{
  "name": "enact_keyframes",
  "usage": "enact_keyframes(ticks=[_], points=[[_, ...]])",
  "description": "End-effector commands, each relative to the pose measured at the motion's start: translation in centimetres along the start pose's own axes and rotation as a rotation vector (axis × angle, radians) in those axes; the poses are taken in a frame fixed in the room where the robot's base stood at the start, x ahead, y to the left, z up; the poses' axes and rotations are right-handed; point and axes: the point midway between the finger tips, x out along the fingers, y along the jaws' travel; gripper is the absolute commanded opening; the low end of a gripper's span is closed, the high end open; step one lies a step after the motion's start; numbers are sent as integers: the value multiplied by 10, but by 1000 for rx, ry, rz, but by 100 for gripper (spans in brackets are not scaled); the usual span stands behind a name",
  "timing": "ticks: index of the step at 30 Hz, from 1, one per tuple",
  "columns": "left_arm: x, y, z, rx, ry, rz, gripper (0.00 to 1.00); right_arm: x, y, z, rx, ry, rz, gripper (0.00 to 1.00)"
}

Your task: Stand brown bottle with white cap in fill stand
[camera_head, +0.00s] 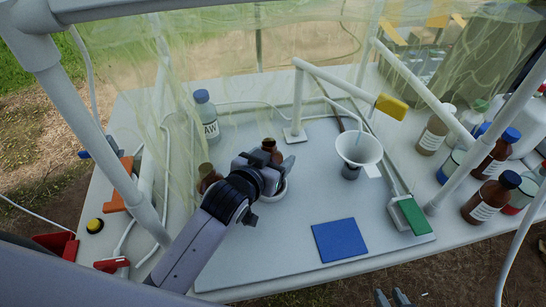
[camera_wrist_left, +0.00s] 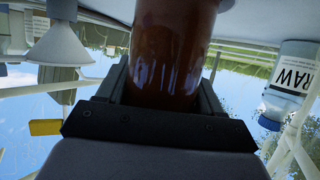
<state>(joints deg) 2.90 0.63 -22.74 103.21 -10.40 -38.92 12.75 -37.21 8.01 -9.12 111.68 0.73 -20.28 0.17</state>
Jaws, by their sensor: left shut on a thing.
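My left gripper (camera_head: 280,163) is shut on a brown bottle (camera_head: 269,146), near the middle of the table. The bottle's glossy brown side fills the middle of the left wrist view (camera_wrist_left: 175,55), between the fingers. Its cap and base are not clear. Another brown bottle (camera_head: 207,178) stands left of my gripper, partly behind my arm. My right gripper (camera_head: 392,298) is at the bottom edge, fingers apart and empty, partly cut off.
A blue-capped RAW bottle (camera_head: 205,118) stands behind left. A white post with an arm (camera_head: 298,100) and a white funnel (camera_head: 358,148) are right of the gripper. A blue mat (camera_head: 340,240) lies in front. Several bottles (camera_head: 490,197) crowd the right side. Frame tubes surround the table.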

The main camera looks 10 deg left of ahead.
Motion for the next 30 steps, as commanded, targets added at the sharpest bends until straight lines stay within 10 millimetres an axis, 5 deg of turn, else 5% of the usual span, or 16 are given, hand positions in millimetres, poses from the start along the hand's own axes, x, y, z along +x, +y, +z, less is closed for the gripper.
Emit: enact_keyframes(ticks=[2,3,5,17,30], points=[[1,0,2,0,2,0,24,1,0,1,0,0,0,32],[1,0,2,0,-1,0,76,0,0,1,0,0,0,32],[1,0,2,0,-1,0,92,0,0,0,0,0,0,32],[-3,0,-1,0,-1,0,92,0,0,-1,0,0,0,32],[-70,0,0,-1,-3,0,92,-4,0,-6,0,0,0,32]])
